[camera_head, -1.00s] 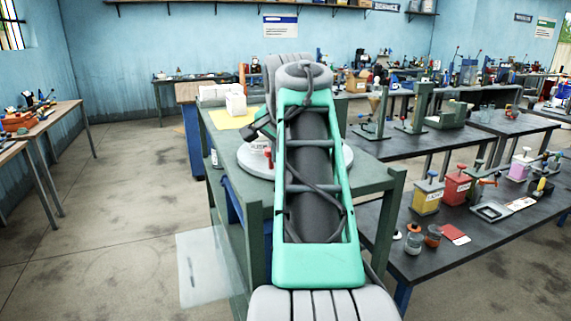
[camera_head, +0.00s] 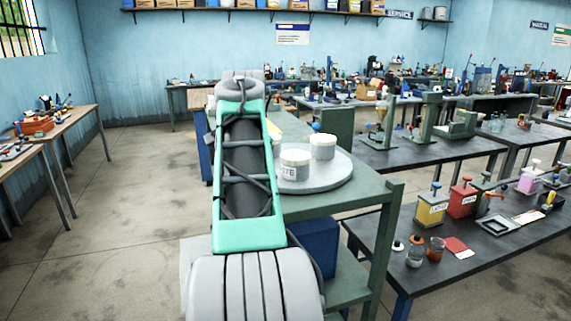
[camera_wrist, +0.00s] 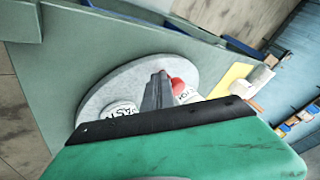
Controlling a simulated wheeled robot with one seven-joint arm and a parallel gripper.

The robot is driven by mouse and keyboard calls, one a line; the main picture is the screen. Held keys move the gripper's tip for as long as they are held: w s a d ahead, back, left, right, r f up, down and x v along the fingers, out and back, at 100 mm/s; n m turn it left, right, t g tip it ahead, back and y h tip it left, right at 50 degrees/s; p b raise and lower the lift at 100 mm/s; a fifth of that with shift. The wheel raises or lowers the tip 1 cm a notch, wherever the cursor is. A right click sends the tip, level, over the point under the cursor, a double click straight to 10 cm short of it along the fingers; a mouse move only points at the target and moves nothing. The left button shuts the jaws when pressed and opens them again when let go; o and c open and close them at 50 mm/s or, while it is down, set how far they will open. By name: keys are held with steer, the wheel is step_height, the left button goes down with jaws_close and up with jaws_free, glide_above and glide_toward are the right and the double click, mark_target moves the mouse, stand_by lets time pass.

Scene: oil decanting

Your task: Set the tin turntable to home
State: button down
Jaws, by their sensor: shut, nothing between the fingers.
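The tin turntable is a round pale grey disc (camera_head: 335,178) on the green bench, partly hidden by my arm in the head view. Two white tins, a nearer tin (camera_head: 294,165) with partly readable lettering and a farther tin (camera_head: 322,148), stand on it. In the wrist view the disc (camera_wrist: 112,84) lies beyond my gripper (camera_wrist: 160,78), which is shut and empty. A white tin (camera_wrist: 121,110) and a red-topped tin (camera_wrist: 178,86) show on either side of the fingers. Whether the fingers touch the disc cannot be told. The head view hides my gripper behind the arm.
The green bench (camera_head: 355,198) has a raised post at its near right corner. A yellow sheet (camera_wrist: 228,80) and white items (camera_wrist: 258,78) lie past the disc. A dark bench with coloured cans (camera_head: 432,208) stands to the right. Floor at left is clear.

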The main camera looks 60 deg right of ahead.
steer(key=shift+w+d+p, duration=0.3)
steer(key=shift+w+p, duration=0.15)
steer(key=shift+w, duration=0.3)
steer(key=shift+w+d+p, duration=0.25)
steer(key=shift+w+p, duration=0.15)
steer(key=shift+w, duration=0.35)
steer(key=shift+a, duration=0.1)
steer(key=shift+s+a+f+b, duration=0.15)
steer(key=shift+s+a+b, duration=0.1)
steer(key=shift+b, duration=0.2)
steer(key=s+a, duration=0.1)
steer(key=a+r+b, duration=0.1)
steer(key=a, duration=0.1)
steer(key=shift+s, duration=0.4)
steer(key=a+r+p, duration=0.4)
steer(key=a+r, duration=0.1)
steer(key=r, duration=0.2)
steer(key=shift+w+a+r, duration=0.15)
steer(key=shift+w+a, duration=0.15)
steer(key=shift+w, duration=0.05)
